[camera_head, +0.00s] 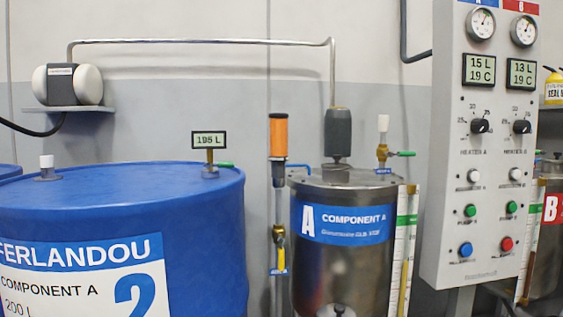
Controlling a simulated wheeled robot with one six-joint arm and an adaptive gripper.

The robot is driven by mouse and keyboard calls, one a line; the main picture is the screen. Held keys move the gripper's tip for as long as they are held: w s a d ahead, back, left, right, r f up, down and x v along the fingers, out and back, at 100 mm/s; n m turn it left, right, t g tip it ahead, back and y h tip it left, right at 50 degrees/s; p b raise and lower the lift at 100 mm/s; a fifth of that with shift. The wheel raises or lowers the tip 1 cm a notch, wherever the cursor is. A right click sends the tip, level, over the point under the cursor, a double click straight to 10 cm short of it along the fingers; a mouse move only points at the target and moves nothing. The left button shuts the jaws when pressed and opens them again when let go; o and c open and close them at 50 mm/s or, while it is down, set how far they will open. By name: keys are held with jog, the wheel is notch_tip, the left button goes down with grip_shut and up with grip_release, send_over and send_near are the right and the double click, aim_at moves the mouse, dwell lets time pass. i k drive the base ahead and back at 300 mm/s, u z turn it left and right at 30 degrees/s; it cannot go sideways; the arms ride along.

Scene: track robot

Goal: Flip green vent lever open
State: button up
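Two small green levers show. One green lever (405,154) points to the right from a brass valve (382,154) on the lid of the steel component A tank (343,240). A white cylindrical cap (383,123) tops that valve. The other green lever (226,164) points to the right from a small brass fitting on top of the blue drum (215,215), under a display reading about 198 L (209,140). Both levers lie about level. The frame does not show which one is the vent lever. My gripper is not in view.
A grey control panel (450,220) with gauges, knobs and buttons stands close right of the tank. An orange-topped cylinder (278,140) and a yellow-handled valve (279,245) stand left of the tank. A metal pipe (200,41) runs above, down to the tank's dark pump (338,130).

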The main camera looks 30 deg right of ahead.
aim_at(229, 164)
jog(key=z, duration=0.1)
jog(key=k, duration=0.9)
jog(key=u, duration=2.25)
jog(key=i, duration=1.4)
jog(key=z, duration=2.3)
